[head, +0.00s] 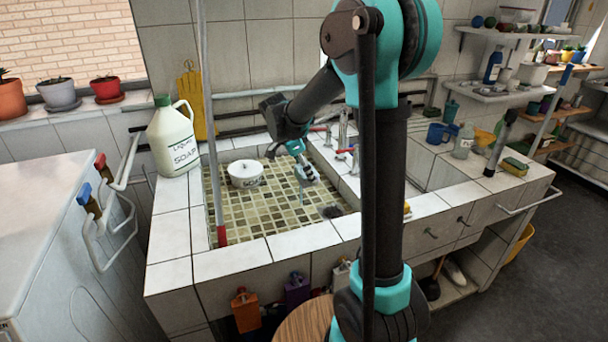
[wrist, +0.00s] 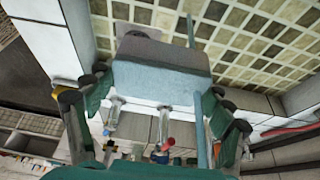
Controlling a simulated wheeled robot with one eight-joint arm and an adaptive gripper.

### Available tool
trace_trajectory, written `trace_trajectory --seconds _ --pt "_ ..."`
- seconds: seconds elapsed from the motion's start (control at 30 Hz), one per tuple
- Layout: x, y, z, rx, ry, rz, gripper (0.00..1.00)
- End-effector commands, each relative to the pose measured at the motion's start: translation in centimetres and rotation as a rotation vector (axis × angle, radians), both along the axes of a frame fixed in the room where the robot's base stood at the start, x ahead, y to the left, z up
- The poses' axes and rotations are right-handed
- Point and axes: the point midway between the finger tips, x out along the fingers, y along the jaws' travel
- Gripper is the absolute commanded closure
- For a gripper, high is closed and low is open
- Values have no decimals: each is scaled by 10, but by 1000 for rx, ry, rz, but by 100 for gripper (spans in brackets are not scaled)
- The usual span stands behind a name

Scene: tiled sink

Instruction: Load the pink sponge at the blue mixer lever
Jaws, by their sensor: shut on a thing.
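My gripper (head: 302,164) hangs over the right part of the tiled sink basin. In the wrist view its green fingers (wrist: 158,98) are shut on a pale blue and grey block (wrist: 160,66), possibly a sponge. No clearly pink sponge shows. Two metal taps stand on the ledge beside the basin: one (wrist: 114,116) and another (wrist: 165,120) with a red part (wrist: 168,142). In the head view the taps (head: 343,130) are behind and right of my gripper, with red levers and small blue parts. Which lever is the blue one is hard to tell.
A large soap bottle (head: 172,140) stands on the left rim. A yellow-green sponge (head: 515,166) lies on the right counter. A pole rises at the basin's left.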

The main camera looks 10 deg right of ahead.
Motion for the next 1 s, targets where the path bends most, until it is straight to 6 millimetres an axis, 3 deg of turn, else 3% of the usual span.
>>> trace_trajectory --seconds 1.0 --pt "-35 -62 1 -3 -4 -4 42"
